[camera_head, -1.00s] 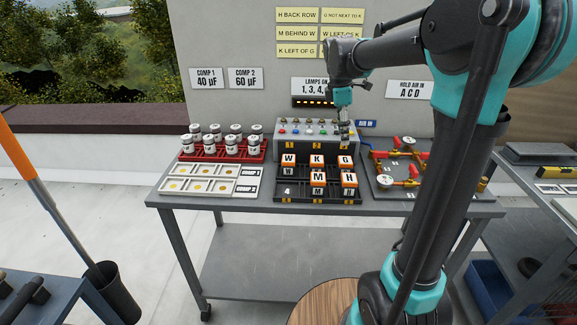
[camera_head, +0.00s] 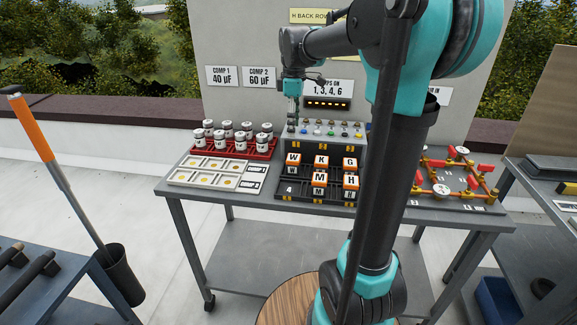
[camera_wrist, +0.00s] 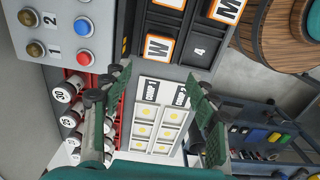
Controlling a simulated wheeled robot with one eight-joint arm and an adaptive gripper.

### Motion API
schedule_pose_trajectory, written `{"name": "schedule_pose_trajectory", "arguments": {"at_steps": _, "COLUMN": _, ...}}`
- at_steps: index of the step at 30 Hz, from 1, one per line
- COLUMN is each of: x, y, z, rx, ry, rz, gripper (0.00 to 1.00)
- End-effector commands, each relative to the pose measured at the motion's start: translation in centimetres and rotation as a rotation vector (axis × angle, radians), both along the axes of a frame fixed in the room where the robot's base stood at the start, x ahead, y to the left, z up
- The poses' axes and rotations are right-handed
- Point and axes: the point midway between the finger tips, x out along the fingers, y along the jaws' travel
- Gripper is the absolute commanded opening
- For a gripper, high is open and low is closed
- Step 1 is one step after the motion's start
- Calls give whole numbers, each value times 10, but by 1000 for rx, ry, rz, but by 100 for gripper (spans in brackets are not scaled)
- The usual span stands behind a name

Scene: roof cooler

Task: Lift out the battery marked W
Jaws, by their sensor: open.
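The battery marked W (camera_head: 293,159) is an orange-and-white block at the back left of the black battery tray (camera_head: 284,188). In the wrist view the W battery (camera_wrist: 158,47) lies just beyond the fingertips, with a dark empty slot marked 4 beside it. Batteries K (camera_head: 321,161), G (camera_head: 349,163), M (camera_head: 320,179) and H (camera_head: 350,181) sit in the same tray. My gripper (camera_head: 292,118) hangs near the left end of the grey button box, behind and above W. In the wrist view my gripper (camera_wrist: 157,82) has its green fingers spread with nothing between them.
The button box (camera_head: 326,141) stands directly behind the battery tray. A red rack (camera_head: 262,154) of white jars and a pale tray of discs (camera_head: 215,173) are on the left. Red-handled piping (camera_head: 460,178) is on the right, partly behind my arm.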

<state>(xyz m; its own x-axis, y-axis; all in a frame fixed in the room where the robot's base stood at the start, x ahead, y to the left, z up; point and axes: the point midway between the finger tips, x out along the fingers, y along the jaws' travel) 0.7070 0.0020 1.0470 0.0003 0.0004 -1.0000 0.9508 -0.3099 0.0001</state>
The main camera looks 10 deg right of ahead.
Motion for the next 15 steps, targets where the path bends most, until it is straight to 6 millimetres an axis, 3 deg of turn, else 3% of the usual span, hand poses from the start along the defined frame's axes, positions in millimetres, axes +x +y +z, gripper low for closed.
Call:
{"name": "schedule_pose_trajectory", "arguments": {"at_steps": 9, "x": 0, "y": 0, "z": -64, "rx": 0, "ry": 0, "rz": 1, "gripper": 59}}
{"name": "schedule_pose_trajectory", "arguments": {"at_steps": 15, "x": 0, "y": 0, "z": -87, "rx": 0, "ry": 0, "rz": 1, "gripper": 59}}
